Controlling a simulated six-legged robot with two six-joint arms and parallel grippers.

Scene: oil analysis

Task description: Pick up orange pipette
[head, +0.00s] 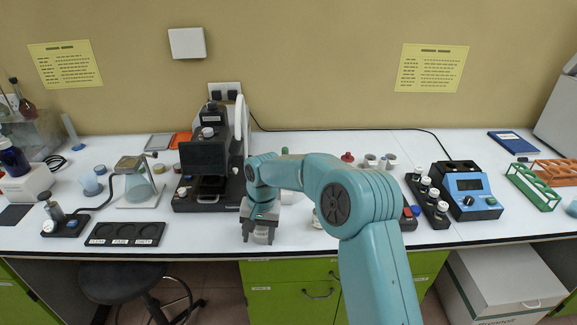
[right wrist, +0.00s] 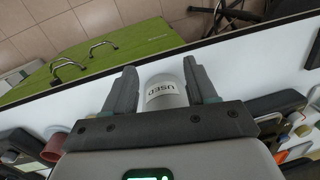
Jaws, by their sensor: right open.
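My right gripper (head: 258,236) is over the front part of the white bench, left of centre in the head view, pointing down. In the right wrist view the gripper (right wrist: 163,85) is open, with one finger on each side of a white round container (right wrist: 164,95) labelled USED. I cannot tell whether the fingers touch it. I cannot make out an orange pipette in either view; my right arm hides part of the bench. My left gripper is not in view.
A black microscope-like instrument (head: 205,160) stands left of my right gripper. A black tray with three round wells (head: 125,239) lies at the front left. A blue meter (head: 470,190) and green rack (head: 533,186) stand at right. The bench's front edge is close to my gripper.

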